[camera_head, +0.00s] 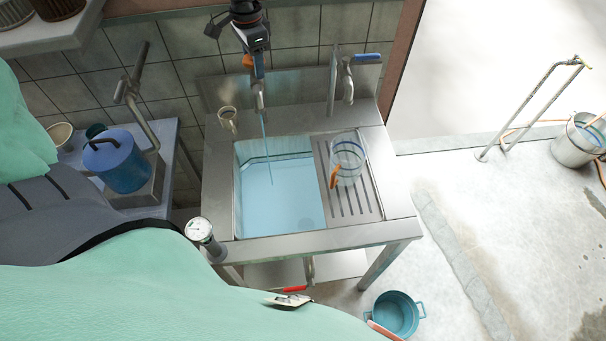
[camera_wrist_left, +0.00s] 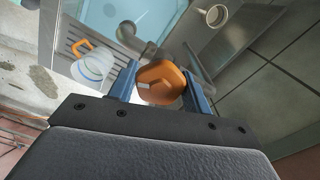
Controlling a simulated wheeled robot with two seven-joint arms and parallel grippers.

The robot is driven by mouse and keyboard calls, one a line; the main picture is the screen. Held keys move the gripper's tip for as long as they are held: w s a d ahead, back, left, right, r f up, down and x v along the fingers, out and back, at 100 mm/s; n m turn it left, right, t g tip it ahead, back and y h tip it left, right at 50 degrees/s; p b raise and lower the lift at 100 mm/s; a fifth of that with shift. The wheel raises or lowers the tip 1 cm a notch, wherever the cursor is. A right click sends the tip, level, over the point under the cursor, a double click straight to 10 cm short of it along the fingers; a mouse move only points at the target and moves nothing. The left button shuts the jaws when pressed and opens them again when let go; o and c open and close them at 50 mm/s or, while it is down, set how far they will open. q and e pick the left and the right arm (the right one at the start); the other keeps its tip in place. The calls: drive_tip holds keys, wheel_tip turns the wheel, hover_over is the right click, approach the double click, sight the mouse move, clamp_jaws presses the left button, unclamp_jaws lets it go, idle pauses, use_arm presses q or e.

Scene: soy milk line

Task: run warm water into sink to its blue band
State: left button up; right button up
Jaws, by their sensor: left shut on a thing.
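The steel sink (camera_head: 238,220) holds pale blue water (camera_head: 280,195). A dark blue band (camera_head: 276,158) runs along its far inner wall; the water surface looks close below it, but the exact gap is hard to tell. A thin stream (camera_head: 267,150) falls from the left tap spout (camera_head: 258,98) into the basin. My left gripper (camera_head: 255,66) reaches down from the top and is shut on the orange tap handle (camera_wrist_left: 160,84), which sits between its blue fingers in the left wrist view. A second tap with a blue handle (camera_head: 367,57) stands to the right. My right gripper is not in view.
A clear jug (camera_head: 347,158) with an orange handle stands on the ribbed drainboard. A beige mug (camera_head: 228,119) stands on the back rim, a dial gauge (camera_head: 199,229) at the front left corner. A blue lidded pot (camera_head: 125,168) stands left; a teal bucket (camera_head: 397,313) is on the floor.

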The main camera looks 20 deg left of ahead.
use_arm(q)
drive_tip(key=shift+m, duration=0.4)
drive_tip(key=shift+r+m+p, duration=0.15)
drive_tip(key=shift+m+p, duration=0.7)
drive_tip(key=shift+m, duration=0.25)
drive_tip(key=shift+m+p, duration=0.35)
drive_tip(key=shift+m, duration=0.75)
drive_tip(key=o, duration=0.9)
drive_tip(key=shift+f, duration=0.2)
drive_tip(key=shift+o, duration=0.2)
drive_tip(key=shift+r, duration=0.15)
